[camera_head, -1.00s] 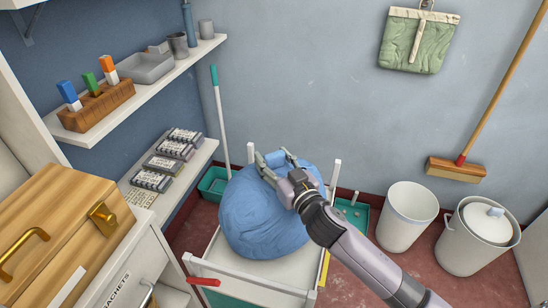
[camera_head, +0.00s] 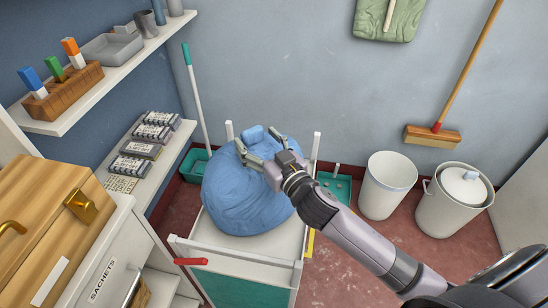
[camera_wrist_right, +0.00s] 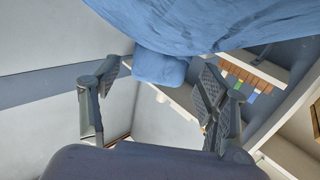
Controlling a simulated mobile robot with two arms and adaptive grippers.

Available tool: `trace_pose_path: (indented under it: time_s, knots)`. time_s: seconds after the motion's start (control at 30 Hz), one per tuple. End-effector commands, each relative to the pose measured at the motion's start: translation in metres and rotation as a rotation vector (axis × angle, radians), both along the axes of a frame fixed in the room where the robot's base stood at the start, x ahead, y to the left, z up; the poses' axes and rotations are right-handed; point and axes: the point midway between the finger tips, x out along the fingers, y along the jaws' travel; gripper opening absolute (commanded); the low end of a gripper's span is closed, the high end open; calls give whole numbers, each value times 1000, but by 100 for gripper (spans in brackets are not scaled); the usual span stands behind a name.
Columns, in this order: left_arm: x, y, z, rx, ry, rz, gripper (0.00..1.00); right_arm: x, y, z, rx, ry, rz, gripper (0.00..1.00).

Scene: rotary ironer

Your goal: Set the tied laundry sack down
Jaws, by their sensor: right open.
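The blue laundry sack (camera_head: 243,198) sits on the white top of a cart (camera_head: 262,246), between its corner posts. Its tied neck (camera_head: 252,133) sticks up at the back of the top. My right gripper (camera_head: 257,142) is at the top of the sack, its jaws open with a finger on either side of the neck. In the right wrist view the neck (camera_wrist_right: 160,68) shows between the spread fingertips (camera_wrist_right: 160,78), with a gap on both sides. Whether the fingers touch the sack's body cannot be told. My left gripper is not in view.
A white bin (camera_head: 387,188) and a lidded bin (camera_head: 453,200) stand right of the cart. A mop handle (camera_head: 194,95) leans behind the sack. Shelves and a wooden box (camera_head: 50,215) are at left.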

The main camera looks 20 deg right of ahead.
Motion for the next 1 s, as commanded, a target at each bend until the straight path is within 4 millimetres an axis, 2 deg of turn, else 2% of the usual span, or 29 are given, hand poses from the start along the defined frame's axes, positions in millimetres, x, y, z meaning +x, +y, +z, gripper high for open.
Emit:
trace_pose_path:
  time_s: [0.03, 0.2, 0.43, 0.63, 1.0]
  knots:
    - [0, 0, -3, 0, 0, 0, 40, -12, -2, -3, 0, 3, 0, 69]
    - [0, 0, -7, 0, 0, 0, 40, -45, -9, -3, 0, 4, 0, 69]
    - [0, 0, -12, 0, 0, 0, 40, -77, -15, -2, 1, 3, -1, 69]
    - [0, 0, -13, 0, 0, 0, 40, -87, -17, 0, -1, 0, 0, 69]
    - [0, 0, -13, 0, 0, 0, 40, -88, -17, 0, 0, 0, 0, 69]
